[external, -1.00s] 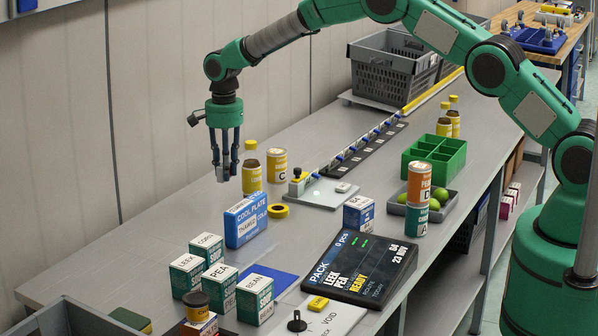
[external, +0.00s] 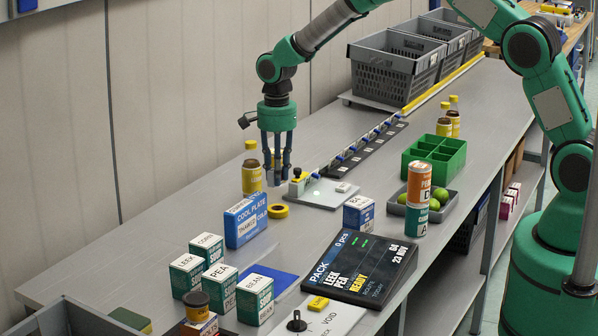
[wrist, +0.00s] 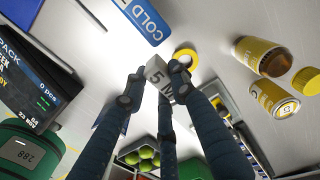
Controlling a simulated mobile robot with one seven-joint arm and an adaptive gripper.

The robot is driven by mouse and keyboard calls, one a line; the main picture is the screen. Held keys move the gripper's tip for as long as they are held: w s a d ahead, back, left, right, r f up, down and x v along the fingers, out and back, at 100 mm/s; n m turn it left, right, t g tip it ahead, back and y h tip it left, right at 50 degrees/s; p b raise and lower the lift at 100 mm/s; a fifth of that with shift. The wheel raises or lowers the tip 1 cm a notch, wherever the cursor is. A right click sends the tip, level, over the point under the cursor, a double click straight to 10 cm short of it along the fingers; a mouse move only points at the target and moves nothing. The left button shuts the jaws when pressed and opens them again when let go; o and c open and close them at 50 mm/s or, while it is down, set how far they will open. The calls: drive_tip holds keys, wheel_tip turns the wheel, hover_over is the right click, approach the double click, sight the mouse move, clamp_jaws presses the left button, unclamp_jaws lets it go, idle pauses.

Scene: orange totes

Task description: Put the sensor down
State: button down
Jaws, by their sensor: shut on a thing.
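My gripper (external: 277,173) is above the bench, in front of the yellow-labelled jars. Its fingers are closed around the sensor, a small pale grey block marked "5 M" (wrist: 158,75) in the wrist view. In the external view the block is small and largely hidden by the fingers. It appears held a little above the bench top (external: 215,180), though the exact gap cannot be told.
A white plate with a joystick-like knob (external: 320,193) lies to the right. Grey crates (external: 392,75) stand behind.

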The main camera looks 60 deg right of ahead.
hover_over(312, 230)
drive_tip(key=shift+a+f+b, duration=0.1)
drive_tip(key=shift+f+b, duration=0.35)
drive_tip(key=shift+f, duration=0.05)
drive_tip(key=shift+f, duration=0.1)
drive_tip(key=shift+f+b, duration=0.3)
drive_tip(key=shift+f, duration=2.75)
drive_tip(key=shift+f, duration=1.85)
drive_tip(key=shift+f, duration=0.15)
drive_tip(key=c, duration=1.4)
unclamp_jaws()
drive_tip(key=shift+c, duration=0.2)
